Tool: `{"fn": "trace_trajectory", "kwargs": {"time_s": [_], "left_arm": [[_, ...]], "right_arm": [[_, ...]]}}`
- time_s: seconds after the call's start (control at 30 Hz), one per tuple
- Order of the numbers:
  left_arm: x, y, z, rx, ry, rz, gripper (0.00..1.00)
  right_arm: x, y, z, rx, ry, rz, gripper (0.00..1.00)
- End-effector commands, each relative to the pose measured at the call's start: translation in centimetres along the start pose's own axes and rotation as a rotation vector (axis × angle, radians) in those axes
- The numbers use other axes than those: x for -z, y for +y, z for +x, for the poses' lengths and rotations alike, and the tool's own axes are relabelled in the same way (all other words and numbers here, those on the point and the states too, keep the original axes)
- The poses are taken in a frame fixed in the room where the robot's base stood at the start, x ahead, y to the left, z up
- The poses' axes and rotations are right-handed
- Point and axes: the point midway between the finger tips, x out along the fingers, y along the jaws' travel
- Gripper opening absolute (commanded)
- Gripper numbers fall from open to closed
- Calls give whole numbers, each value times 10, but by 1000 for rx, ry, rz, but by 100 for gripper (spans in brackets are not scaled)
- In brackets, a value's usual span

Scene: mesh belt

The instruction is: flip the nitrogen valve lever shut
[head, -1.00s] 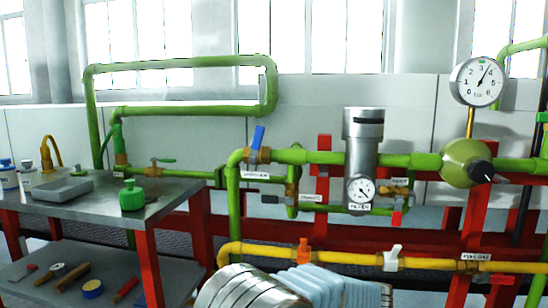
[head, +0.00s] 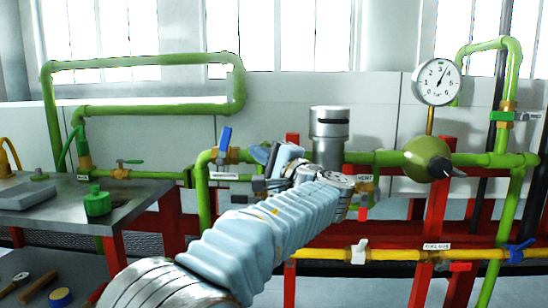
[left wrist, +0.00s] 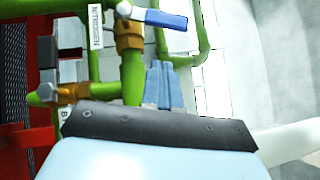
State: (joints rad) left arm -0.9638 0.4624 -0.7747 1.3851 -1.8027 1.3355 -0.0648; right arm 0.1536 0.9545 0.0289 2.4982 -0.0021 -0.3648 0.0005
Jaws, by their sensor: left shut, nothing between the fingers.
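The nitrogen valve has a blue lever (head: 225,138) that points up from the valve body on the horizontal green pipe. In the left wrist view the lever (left wrist: 167,19) points right, across the pipe, next to a white NITROGEN label (left wrist: 96,26). My left gripper (head: 259,154) is shut and empty, just right of the lever and slightly lower in the head view. In the left wrist view its pale blue fingertips (left wrist: 162,72) are together below the lever, with a visible gap in the picture. My right gripper is not in view.
A filter cylinder (head: 330,135), a green regulator (head: 427,158) and a pressure gauge (head: 437,82) are right of the valve. A yellow pipe (head: 390,254) with a white lever (head: 359,250) runs below. A metal bench (head: 140,194) with a green container (head: 97,202) stands left.

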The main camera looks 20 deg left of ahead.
Motion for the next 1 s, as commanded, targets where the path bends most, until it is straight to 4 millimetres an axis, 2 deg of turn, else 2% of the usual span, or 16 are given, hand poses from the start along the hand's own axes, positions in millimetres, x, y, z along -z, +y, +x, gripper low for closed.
{"fn": "trace_trajectory", "kwargs": {"time_s": [0.1, 0.3, 0.77, 0.93, 1.0], "left_arm": [[-7, -1, 20, -1, -1, -1, 0], [-23, -1, 36, 0, 1, -1, 0], [-28, 0, 40, -3, 1, -3, 0], [-36, -8, 48, -114, -1, -117, 0], [-38, -6, 51, -144, 0, -144, 0]], "right_arm": [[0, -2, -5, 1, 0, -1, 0], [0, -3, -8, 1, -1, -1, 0], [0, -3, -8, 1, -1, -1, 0], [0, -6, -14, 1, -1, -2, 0], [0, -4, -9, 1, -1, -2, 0]]}}
